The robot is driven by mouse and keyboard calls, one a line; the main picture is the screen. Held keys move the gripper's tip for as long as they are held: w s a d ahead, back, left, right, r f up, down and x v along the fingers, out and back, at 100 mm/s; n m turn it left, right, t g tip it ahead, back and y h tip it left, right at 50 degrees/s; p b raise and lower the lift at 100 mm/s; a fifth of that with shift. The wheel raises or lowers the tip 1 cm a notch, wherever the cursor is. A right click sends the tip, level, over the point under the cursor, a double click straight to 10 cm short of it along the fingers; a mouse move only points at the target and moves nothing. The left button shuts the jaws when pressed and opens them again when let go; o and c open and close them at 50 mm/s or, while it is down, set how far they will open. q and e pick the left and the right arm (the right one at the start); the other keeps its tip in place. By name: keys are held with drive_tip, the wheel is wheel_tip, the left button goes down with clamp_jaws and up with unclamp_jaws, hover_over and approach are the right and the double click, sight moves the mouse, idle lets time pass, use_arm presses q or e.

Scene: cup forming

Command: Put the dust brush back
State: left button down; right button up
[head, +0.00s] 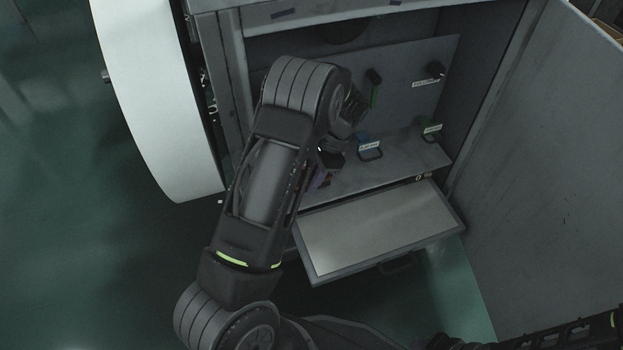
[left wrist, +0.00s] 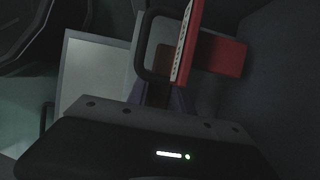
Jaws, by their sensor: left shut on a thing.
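My left gripper (head: 326,164) reaches into the open grey cabinet, low over its inner shelf, and is mostly hidden by my left arm. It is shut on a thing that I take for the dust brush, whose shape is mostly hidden. In the left wrist view, the gripper's fingers (left wrist: 165,97) point away from the camera. Just beyond them is a red piece (left wrist: 222,55) with a pale strip and a black loop handle (left wrist: 148,48). I cannot tell whether that red piece is the held thing or stands on the shelf. My right gripper is out of view.
An open cabinet door (head: 560,140) bounds the right.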

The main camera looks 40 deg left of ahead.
use_arm(q)
drive_tip(key=shift+f, duration=0.15)
drive_tip(key=c, duration=1.1)
unclamp_jaws()
drive_tip(key=shift+p+v, duration=1.3)
drive_tip(key=shift+v, duration=2.6)
